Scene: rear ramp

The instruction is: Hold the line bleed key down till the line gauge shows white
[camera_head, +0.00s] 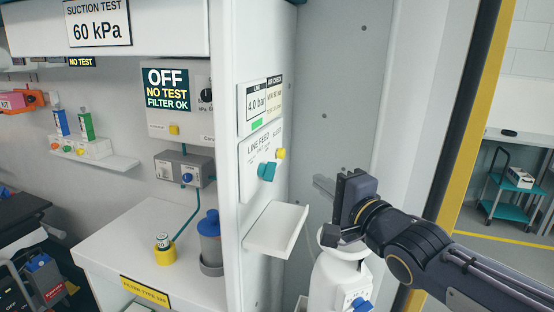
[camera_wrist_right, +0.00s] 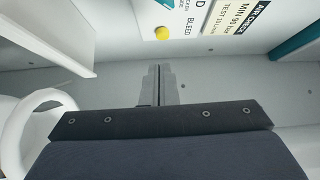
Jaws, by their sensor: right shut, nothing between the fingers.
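In the right wrist view the key (camera_wrist_right: 162,33) shows beside the word BLEED. The line gauge (camera_head: 256,103) above reads 4.0 bar, with a green patch below the figure. My right gripper (camera_head: 323,185) is shut and empty, to the right of the panel and apart from the key. Its fingers (camera_wrist_right: 158,86) also show in the right wrist view, below the key in the picture. My left gripper is not in view.
A white shelf (camera_head: 276,228) juts out below the panel. A white cylinder (camera_head: 335,275) with a collar and blue knob stands below my right gripper. A blue-capped bottle (camera_head: 209,238) stands on the counter left of the panel's wall.

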